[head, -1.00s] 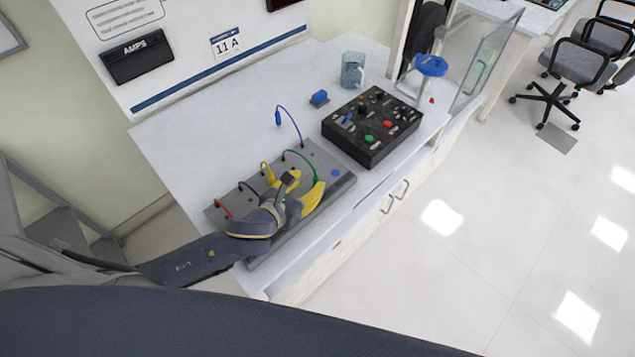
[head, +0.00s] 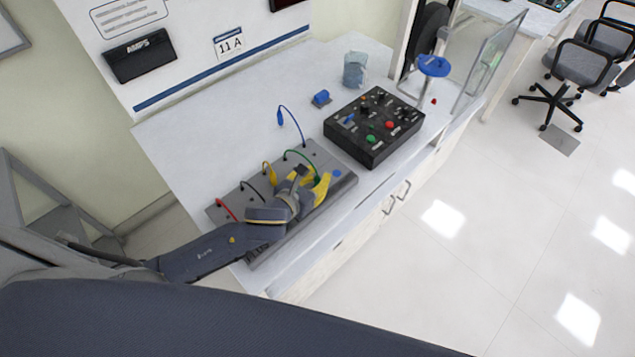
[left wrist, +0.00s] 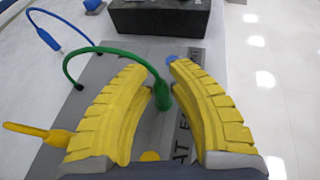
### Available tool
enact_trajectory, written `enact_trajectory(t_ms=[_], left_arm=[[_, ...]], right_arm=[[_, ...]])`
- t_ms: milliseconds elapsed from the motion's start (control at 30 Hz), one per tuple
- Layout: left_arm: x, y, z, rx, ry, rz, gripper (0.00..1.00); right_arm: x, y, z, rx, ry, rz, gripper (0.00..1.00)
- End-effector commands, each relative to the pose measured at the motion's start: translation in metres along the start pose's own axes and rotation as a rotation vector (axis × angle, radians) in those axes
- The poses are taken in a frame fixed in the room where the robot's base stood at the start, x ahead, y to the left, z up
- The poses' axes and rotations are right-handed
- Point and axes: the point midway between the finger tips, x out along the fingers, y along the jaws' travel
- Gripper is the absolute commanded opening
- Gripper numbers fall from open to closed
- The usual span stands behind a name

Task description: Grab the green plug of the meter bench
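The green plug (left wrist: 161,93) hangs at the end of a green cable that arches up from the grey meter bench (head: 340,187). In the left wrist view it sits between the two yellow fingers of my left gripper (left wrist: 160,75), closer to the right finger. Gaps show between the fingers, and they do not look closed on the plug. In the head view my left gripper (head: 312,178) is over the right part of the bench, with the green plug (head: 317,180) by its fingers. My right gripper is not in view.
A blue plug (head: 280,118) on a looped cable stands behind, and a yellow plug (left wrist: 38,130) is left of the fingers. A black control box (head: 372,150), a blue block (head: 321,97) and a glass beaker (head: 355,70) are farther back. The rear left tabletop is clear.

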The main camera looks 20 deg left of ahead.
Motion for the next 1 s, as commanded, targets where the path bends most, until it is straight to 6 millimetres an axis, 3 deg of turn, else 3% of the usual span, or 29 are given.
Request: enact_trajectory(t_ms=[133, 667, 867, 1000], left_arm=[[0.0, 0.0, 0.0, 0.0, 0.0, 0.0, 0.0], [-0.001, 0.0, 0.003, 0.001, 0.0, 0.001, 0.0], [-0.007, 0.001, 0.018, 0.0, -0.003, 0.002, 0.0], [-0.017, 0.002, 0.039, -0.001, -0.006, 0.004, 0.0]], right_arm=[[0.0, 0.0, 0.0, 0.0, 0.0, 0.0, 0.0], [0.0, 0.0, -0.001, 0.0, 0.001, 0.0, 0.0], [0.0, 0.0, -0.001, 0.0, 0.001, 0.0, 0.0], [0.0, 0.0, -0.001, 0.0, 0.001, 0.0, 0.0]])
